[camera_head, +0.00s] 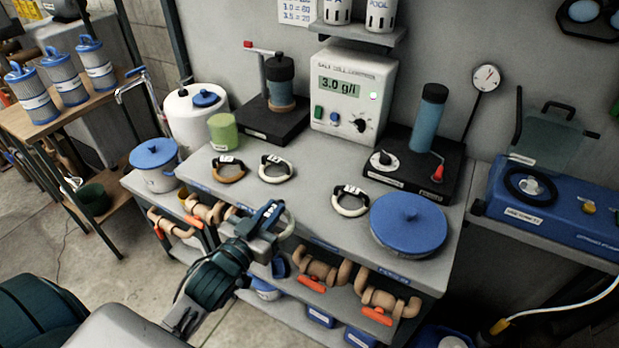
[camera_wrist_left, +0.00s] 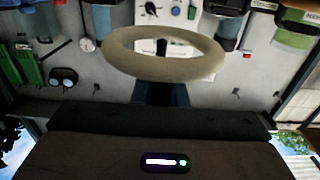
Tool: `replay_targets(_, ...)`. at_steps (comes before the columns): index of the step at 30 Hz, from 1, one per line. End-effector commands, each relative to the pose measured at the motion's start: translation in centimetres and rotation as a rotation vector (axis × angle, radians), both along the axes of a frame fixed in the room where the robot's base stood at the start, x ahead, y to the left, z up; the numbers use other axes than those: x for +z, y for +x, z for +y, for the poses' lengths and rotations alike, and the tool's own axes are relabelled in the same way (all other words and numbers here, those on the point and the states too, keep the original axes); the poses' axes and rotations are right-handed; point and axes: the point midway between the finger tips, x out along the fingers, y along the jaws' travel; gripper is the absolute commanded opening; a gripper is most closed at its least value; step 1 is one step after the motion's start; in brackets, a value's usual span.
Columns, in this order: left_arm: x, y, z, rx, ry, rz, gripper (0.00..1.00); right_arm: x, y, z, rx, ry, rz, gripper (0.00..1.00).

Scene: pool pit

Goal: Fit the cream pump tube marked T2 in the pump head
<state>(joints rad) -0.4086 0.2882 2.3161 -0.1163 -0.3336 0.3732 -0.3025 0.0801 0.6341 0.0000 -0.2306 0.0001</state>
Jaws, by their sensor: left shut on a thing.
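My left gripper (camera_head: 268,219) is shut on a cream pump tube (camera_head: 289,222) and holds it above the front of the bench. In the left wrist view the tube is a cream ring (camera_wrist_left: 115,58), with the dark fingers (camera_wrist_left: 160,92) at its near side. I cannot read a mark on it. The pump head (camera_head: 530,186), a dark ring around a pale centre, is on the blue pump (camera_head: 500,212) at the right. Its clear lid (camera_head: 555,138) stands raised. The pump head is well apart from the gripper. My right gripper is not in view.
On the bench (camera_head: 312,190) lie a brown tube (camera_head: 230,177), a cream tube (camera_head: 277,178) and another cream tube (camera_head: 350,212). A blue round lid (camera_head: 408,222) is at the bench's right front. A controller (camera_head: 352,95) and two dark-based devices stand behind. Pipes hang below the front edge.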

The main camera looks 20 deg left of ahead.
Motion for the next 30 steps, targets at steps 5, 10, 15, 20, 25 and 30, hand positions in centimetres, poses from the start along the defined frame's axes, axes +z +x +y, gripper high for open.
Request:
replay_targets(5, 0.0, 4.5, -0.1, 0.002, -0.006, -0.005, 0.00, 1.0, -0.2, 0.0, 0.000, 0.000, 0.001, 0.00)
replay_targets(10, -0.5, 9.0, -0.2, 0.001, -0.005, -0.003, 0.00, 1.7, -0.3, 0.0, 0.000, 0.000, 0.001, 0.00)
replay_targets(15, -1.0, 12.8, -0.3, 0.001, -0.003, -0.001, 0.00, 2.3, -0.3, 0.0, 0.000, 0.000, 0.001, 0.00)
replay_targets(20, -1.2, 14.3, -0.4, 0.000, -0.002, -0.002, 0.00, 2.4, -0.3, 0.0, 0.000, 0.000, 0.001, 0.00)
replay_targets(25, -3.2, 14.4, -0.4, 0.000, -0.004, 0.004, 0.00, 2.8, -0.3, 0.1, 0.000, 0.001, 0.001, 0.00)
replay_targets(30, -4.8, 14.4, -0.4, 0.000, -0.003, 0.000, 0.00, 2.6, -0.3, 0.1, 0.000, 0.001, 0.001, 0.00)
